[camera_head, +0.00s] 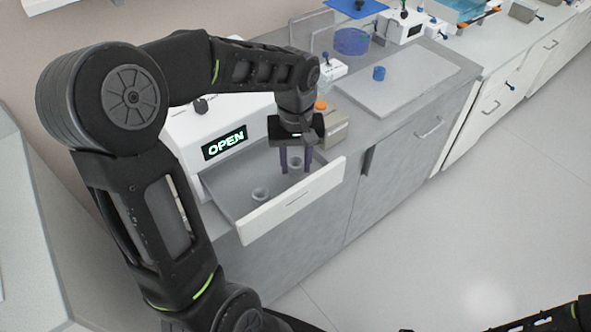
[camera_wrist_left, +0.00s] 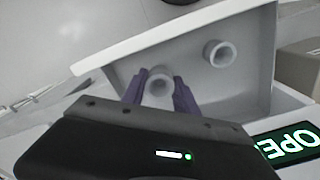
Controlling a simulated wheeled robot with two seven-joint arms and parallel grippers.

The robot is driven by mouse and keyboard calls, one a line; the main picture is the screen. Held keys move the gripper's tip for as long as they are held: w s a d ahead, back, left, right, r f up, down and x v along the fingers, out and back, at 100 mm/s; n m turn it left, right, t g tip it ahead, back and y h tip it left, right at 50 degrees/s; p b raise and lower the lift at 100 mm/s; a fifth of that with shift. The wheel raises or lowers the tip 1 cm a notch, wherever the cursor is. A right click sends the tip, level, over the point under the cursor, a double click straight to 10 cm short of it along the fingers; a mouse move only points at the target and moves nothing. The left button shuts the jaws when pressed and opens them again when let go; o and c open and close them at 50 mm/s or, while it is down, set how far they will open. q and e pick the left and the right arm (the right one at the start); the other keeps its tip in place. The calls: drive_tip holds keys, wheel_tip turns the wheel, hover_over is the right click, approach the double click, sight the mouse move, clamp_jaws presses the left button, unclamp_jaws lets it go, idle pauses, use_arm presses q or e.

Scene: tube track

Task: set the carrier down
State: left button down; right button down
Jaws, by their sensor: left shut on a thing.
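My left gripper (camera_head: 296,168) reaches down over an open tray-like drawer (camera_head: 228,188) of the white device. Its purple fingers are shut on a small grey, round, hollow piece (camera_head: 296,163), which I take to be the carrier. In the left wrist view the carrier (camera_wrist_left: 160,84) sits upright between the fingertips (camera_wrist_left: 161,92). I cannot tell whether its base touches the drawer floor. A second similar grey ring (camera_head: 260,194) stands in the drawer, apart from the gripper; it also shows in the wrist view (camera_wrist_left: 219,54). My right gripper is not in view.
The white device (camera_head: 190,135) has a lit green OPEN sign (camera_head: 225,143). The drawer's white front panel (camera_head: 292,202) is a raised edge near the gripper. A beige box (camera_head: 335,125) stands close by on the right. A blue piece (camera_head: 379,73) sits on a grey plate (camera_head: 410,82).

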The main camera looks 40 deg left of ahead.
sight(296, 172)
use_arm(q)
drive_tip(key=shift+f, duration=1.55)
drive_tip(key=shift+f, duration=0.2)
drive_tip(key=c, duration=0.9)
unclamp_jaws()
drive_tip(key=shift+c, duration=0.2)
drive_tip(key=shift+r, duration=0.1)
wheel_tip(296, 172, up, 12)
drive_tip(key=shift+r, duration=0.1)
